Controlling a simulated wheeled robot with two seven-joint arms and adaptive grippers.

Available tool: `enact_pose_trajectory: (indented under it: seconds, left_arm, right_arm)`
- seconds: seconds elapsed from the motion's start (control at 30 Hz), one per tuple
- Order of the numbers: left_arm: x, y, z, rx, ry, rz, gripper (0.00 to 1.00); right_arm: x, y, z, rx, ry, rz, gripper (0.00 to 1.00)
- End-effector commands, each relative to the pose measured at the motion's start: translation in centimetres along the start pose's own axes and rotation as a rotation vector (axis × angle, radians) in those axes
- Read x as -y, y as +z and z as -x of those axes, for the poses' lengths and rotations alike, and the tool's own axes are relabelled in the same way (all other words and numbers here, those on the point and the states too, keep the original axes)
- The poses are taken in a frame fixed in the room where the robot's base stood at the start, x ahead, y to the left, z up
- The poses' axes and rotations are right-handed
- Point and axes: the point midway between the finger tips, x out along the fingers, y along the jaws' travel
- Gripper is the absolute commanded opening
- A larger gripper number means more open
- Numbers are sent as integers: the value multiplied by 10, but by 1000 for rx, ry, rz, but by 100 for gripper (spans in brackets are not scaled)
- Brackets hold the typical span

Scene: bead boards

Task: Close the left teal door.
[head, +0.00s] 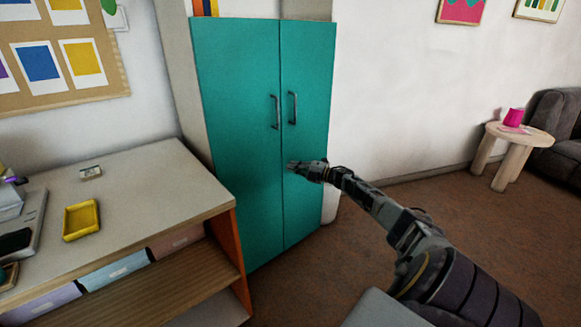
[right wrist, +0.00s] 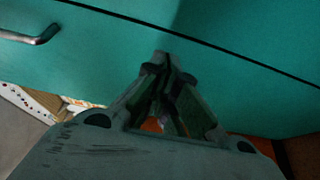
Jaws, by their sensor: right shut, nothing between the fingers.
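The teal cabinet has two tall doors. The left teal door (head: 237,120) and the right teal door (head: 308,100) look flush, with a thin seam between them in the head view. Each door has a grey bar handle, the left one (head: 275,112) and the right one (head: 293,108), beside the seam. My right gripper (head: 291,166) is shut and empty, in front of the doors below the handles, close to the seam. In the right wrist view the shut fingertips (right wrist: 162,56) point at the teal surface; I cannot tell whether they touch it. My left gripper is not in view.
A desk (head: 150,178) with a yellow tray (head: 81,220) and drawers stands at the left, close to the cabinet. A round wooden side table (head: 519,136) and a dark sofa (head: 556,120) are at the far right. The brown floor between is open.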

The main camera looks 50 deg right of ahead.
Motion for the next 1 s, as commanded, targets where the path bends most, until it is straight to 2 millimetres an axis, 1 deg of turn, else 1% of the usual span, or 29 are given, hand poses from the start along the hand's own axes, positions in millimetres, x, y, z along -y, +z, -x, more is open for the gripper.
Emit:
enact_pose_trajectory:
  seconds: [0.2, 0.4, 0.53, 0.73, 1.0]
  left_arm:
    - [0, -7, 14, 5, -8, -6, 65]
    - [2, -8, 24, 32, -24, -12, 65]
    - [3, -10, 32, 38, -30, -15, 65]
    - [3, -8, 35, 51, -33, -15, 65]
    - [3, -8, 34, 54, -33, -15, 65]
  right_arm:
    - [0, 9, 22, 2, -3, 0, 0]
    - [-1, 19, 48, 2, -2, 0, 0]
    - [0, 25, 61, 3, -1, 0, 0]
    - [0, 28, 72, 1, -1, 1, 0]
    - [0, 29, 73, 1, 0, 1, 0]
